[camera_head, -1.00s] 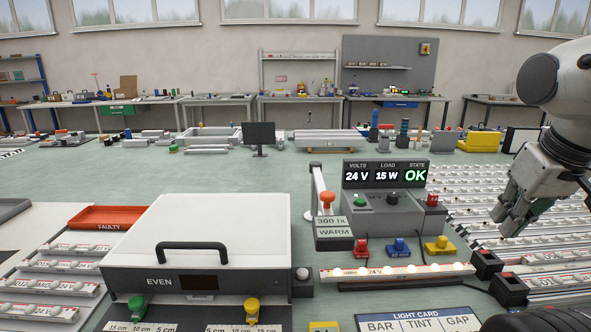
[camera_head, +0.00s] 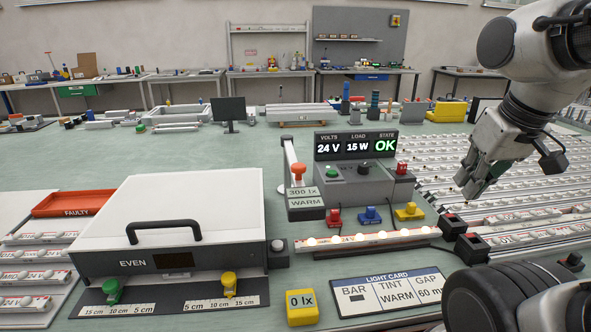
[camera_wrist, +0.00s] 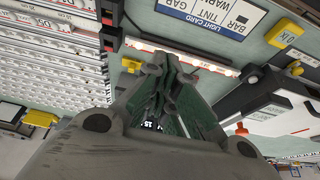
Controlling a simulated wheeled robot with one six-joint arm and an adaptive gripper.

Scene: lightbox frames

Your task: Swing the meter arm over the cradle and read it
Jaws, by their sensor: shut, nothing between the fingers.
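The meter arm (camera_head: 289,152) is a slim white bar with an orange knob (camera_head: 297,170), standing just left of the control box; its orange knob also shows in the wrist view (camera_wrist: 241,129). A strip with several pale round lamps (camera_head: 375,239) lies in front of the box, its right end by black end blocks (camera_head: 453,226). I take this place as the cradle. A yellow meter (camera_head: 302,308) reads 0 lx. My gripper (camera_head: 466,190) is shut and empty, above the rows of strips at the right, well away from the knob. Its closed fingers show in the wrist view (camera_wrist: 172,65).
A sign (camera_head: 305,196) reads 300 lx, WARM. A large white box (camera_head: 170,215) with a black handle is at left. A light card (camera_head: 388,291) lies in front.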

